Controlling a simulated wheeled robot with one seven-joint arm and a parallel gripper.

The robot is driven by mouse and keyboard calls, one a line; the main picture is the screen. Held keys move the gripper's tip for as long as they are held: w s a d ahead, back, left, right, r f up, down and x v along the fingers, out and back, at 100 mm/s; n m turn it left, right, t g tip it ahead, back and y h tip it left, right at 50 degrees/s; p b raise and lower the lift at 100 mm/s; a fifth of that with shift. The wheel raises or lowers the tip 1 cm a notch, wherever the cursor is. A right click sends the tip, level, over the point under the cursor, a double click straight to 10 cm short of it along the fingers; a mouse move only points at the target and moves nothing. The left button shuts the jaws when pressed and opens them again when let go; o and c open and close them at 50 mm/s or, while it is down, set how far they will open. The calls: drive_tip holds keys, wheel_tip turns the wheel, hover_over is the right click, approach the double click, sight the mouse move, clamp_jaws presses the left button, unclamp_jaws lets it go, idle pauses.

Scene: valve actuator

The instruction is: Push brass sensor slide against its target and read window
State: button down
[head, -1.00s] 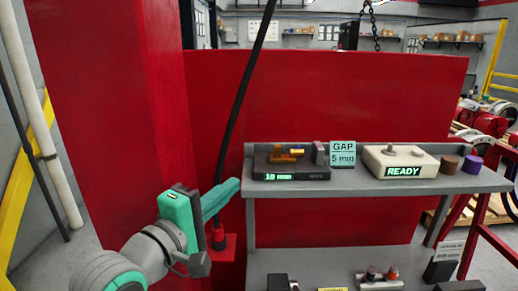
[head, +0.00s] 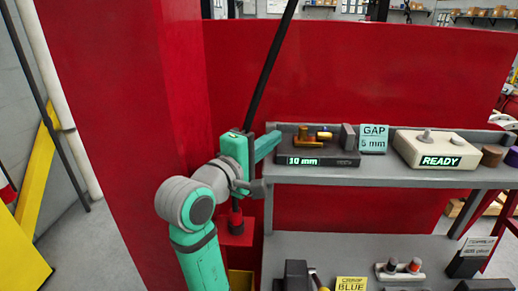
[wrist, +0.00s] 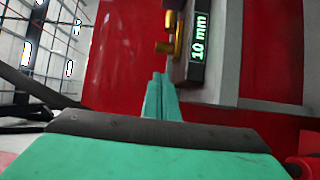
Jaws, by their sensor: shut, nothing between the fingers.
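The brass sensor slide (head: 315,136) sits on a dark base (head: 330,159) on the upper shelf. The base's front window (head: 304,161) reads 10 mm in green. A grey upright block (head: 348,137), which looks like the target, stands at the base's right end, with a gap between it and the slide. My green gripper (head: 278,139) is shut and empty, just left of the base and apart from the slide. In the wrist view the shut fingertips (wrist: 158,80) point toward the base, near the brass slide (wrist: 166,46).
A GAP 5 mm card (head: 373,139) stands right of the base. A cream box (head: 436,149) reading READY and a brown cylinder (head: 491,156) stand farther right on the grey shelf (head: 390,178). A red wall is behind. A dark slanted pole (head: 272,70) rises behind my gripper.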

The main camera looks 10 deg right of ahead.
sight(288, 149)
drive_tip(key=shift+w+d, duration=0.15)
drive_tip(key=shift+d, duration=0.95)
drive_tip(key=shift+w+d, duration=0.1)
drive_tip(key=shift+d, duration=0.95)
